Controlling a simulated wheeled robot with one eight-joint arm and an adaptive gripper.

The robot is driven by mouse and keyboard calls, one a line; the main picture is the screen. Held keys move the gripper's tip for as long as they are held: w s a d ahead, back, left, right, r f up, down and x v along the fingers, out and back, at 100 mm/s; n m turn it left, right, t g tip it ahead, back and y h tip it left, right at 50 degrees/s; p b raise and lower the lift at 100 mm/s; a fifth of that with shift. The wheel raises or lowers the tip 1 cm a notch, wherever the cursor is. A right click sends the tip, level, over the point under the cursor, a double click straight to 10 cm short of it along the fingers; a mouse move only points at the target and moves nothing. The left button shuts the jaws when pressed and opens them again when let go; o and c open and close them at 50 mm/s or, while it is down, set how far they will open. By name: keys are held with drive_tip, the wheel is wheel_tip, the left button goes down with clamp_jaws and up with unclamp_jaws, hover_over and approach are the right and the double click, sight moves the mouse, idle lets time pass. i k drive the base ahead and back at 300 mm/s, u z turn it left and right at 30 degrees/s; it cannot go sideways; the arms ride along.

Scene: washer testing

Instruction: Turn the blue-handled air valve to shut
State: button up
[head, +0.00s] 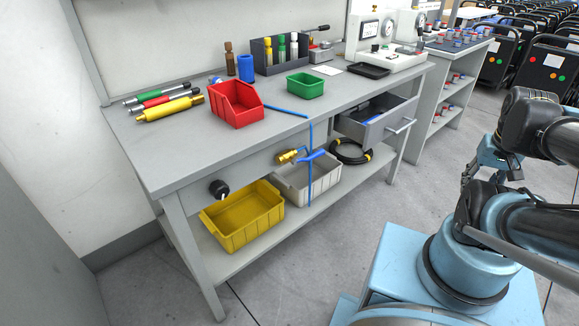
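The air valve has a brass body (290,156) and sits on the front of the workbench, below the tabletop. Its blue handle (313,155) points to the right, roughly along the line of the body. A thin blue hose (310,185) hangs down past the handle and covers a little of it. My arm is folded at the right, well apart from the valve. My gripper (469,172) seems to be the dark part beside the light-blue link. Its fingers are too small and overlapped to tell open from shut.
A black knob (218,188) sits on the bench front, left of the valve. A yellow bin (240,222) and a grey bin (298,190) stand on the lower shelf. An open drawer (378,127) juts out right of the valve. Clear floor (350,240) lies before the bench.

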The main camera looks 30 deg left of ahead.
sight(321, 151)
drive_tip(key=u, duration=1.55)
